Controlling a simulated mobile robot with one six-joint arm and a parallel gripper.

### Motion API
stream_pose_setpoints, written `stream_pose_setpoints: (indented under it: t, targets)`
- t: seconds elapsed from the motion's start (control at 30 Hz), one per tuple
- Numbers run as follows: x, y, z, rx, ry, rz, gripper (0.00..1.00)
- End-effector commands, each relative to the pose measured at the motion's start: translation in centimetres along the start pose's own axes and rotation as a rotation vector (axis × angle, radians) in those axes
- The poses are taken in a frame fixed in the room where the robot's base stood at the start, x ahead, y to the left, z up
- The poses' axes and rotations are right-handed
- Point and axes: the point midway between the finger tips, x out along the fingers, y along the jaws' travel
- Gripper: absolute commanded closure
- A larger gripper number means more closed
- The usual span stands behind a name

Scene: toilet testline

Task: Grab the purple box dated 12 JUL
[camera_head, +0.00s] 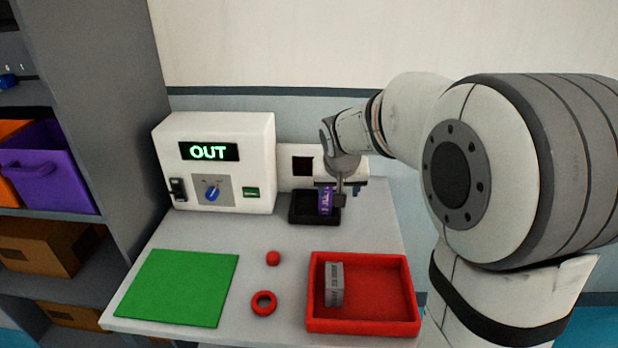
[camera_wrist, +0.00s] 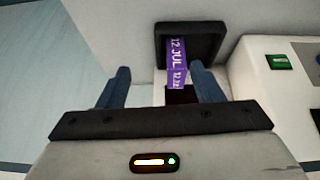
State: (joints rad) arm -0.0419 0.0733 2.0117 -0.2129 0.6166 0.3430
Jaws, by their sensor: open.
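The purple box (camera_head: 326,201) stands in a small black tray (camera_head: 300,219) in front of the white machine. In the wrist view the purple box (camera_wrist: 177,60) shows the white print "12 JUL" and sits in the black tray (camera_wrist: 213,41). My gripper (camera_head: 341,195) is above the tray, close to the box. In the wrist view my gripper (camera_wrist: 157,80) is open, its two blue-grey fingers apart, with the box beyond and between them, nearer the right finger. I cannot tell whether a finger touches the box.
A white machine (camera_head: 215,128) with a lit "OUT" display stands at the back. A red tray (camera_head: 385,323) holds a grey box (camera_head: 334,284). A green mat (camera_head: 178,287), a red ball (camera_head: 273,258) and a red ring (camera_head: 263,303) lie on the table. A shelf (camera_head: 50,213) stands left.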

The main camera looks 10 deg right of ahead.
Motion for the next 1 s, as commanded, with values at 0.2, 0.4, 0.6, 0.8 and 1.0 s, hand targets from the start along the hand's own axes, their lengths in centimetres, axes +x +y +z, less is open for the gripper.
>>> stream_pose_setpoints:
  t: [0.2, 0.4, 0.6, 0.8, 1.0]
  targets:
    - [6.6, -2.4, -5.0, 0.035, 0.072, -0.005, 0.4]
    - [9.0, -3.4, -6.9, 0.048, 0.103, -0.012, 0.4]
    - [11.0, -3.5, -7.3, 0.05, 0.105, -0.012, 0.4]
    - [13.4, -3.1, -7.8, 0.05, 0.104, -0.012, 0.4]
    - [16.1, -2.9, -8.2, 0.049, 0.104, -0.013, 0.4]
